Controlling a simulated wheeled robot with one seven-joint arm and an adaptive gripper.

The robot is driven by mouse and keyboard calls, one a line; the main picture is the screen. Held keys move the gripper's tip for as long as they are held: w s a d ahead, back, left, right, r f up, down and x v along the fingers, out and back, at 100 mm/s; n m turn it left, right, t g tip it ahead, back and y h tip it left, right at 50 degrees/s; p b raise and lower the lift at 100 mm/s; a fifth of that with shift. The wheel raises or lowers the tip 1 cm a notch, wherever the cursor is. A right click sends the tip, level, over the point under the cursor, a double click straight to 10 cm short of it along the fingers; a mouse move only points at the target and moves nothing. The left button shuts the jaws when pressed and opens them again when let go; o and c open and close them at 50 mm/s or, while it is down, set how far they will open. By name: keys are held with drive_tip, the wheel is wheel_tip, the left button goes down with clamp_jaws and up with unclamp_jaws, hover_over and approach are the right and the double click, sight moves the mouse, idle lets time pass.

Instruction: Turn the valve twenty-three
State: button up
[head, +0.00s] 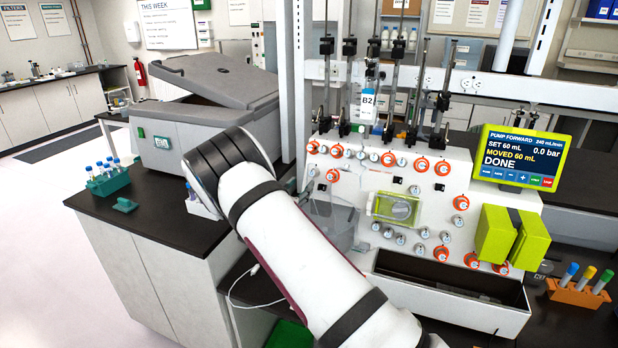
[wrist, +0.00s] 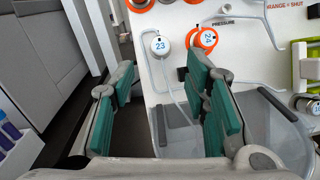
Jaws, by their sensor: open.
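Valve twenty-three (wrist: 158,46) is a pale grey round knob with a blue "23" on its white face, on the white panel at the top middle of the wrist view. My gripper (wrist: 160,85) is open and empty, its green-padded fingers apart. Valve twenty-three appears beyond the fingertips, between the two fingers in the picture, with no visible contact. In the head view, a small pale knob (head: 313,172) at the panel's left edge seems to be this valve, but its number is unreadable there. My arm hides the gripper in the head view.
An orange-ringed valve (wrist: 203,40) sits just right of valve twenty-three, close to my right finger. A clear container (wrist: 270,110) stands right of the fingers. The cell processor's screen (head: 520,158) reads DONE. A grey lidded box (head: 215,125) stands left of my arm.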

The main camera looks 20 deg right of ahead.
sight(311, 175)
drive_tip(key=x, duration=0.7)
drive_tip(key=shift+d, duration=0.1)
drive_tip(key=shift+c, duration=0.2)
clamp_jaws()
